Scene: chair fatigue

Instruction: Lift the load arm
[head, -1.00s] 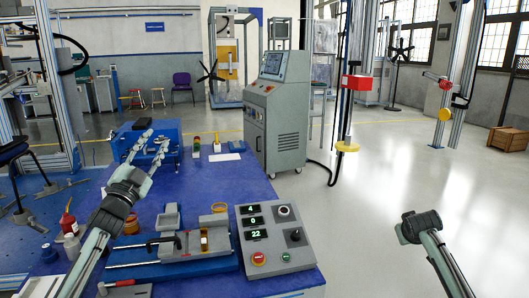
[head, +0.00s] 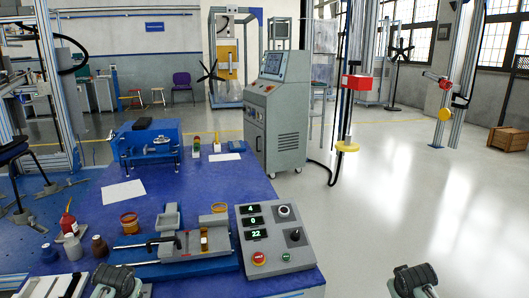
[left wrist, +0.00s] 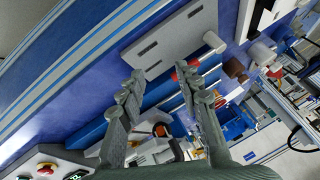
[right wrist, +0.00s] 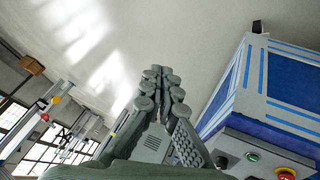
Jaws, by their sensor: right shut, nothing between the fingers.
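A post with a red box (head: 357,82) and a yellow pad (head: 347,147) stands on the right of the console; I cannot tell if this is the load arm. A similar post (head: 459,70) with a yellow disc (head: 444,114) stands far right. A control box (head: 275,238) with a joystick, buttons and green readouts sits at the table's front right. My left gripper (left wrist: 155,88) is open and empty above the table's near side. My right gripper (right wrist: 163,75) is shut and empty, off the table's right side. In the head view both are cut by the bottom edge.
The blue table (head: 195,185) holds a clamp fixture (head: 185,245), a blue machine (head: 148,140), white sheets and small bottles. A grey console (head: 277,115) stands behind it.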

